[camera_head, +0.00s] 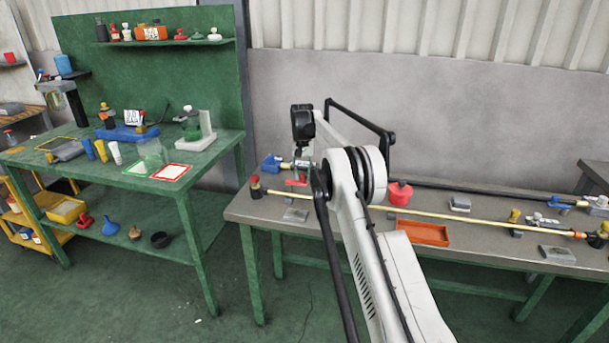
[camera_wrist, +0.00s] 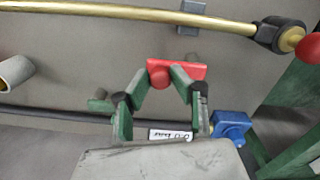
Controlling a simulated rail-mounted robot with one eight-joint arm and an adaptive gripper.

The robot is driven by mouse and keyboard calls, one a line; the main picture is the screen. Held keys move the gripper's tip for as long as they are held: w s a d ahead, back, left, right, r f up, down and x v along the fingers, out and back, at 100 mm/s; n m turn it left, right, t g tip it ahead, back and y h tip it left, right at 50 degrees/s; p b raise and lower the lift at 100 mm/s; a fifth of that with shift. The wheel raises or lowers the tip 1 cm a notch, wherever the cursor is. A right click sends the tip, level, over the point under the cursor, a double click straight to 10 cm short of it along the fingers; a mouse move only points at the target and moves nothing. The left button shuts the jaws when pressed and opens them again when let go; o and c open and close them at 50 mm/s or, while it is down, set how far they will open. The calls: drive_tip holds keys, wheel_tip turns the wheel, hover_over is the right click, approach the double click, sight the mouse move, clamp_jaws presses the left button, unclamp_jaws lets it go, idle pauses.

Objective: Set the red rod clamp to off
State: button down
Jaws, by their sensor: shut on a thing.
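The red rod clamp (camera_wrist: 190,69) is in the middle of the wrist view, a red bar with a round knob at its left end. My gripper (camera_wrist: 160,77) has its two green fingers on either side of the knob and is shut on it. In the head view the red clamp (camera_head: 296,182) shows at the left end of the grey bench, below my wrist. A white label (camera_wrist: 170,134) with dark writing lies between my fingers in the wrist view. Which setting the clamp is in, I cannot tell. My arm hides part of the area in the head view.
A blue block (camera_wrist: 230,125) stands right of my fingers. A brass rod (camera_wrist: 130,12) with a black collar and red end crosses the top of the wrist view. A dark rod (camera_head: 470,190), a red pot (camera_head: 400,194) and an orange tray (camera_head: 423,233) are farther right on the bench.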

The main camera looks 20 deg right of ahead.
sight(303, 175)
drive_tip(key=c, duration=1.5)
unclamp_jaws()
wheel_tip(303, 175, up, 12)
drive_tip(key=shift+r, duration=0.1)
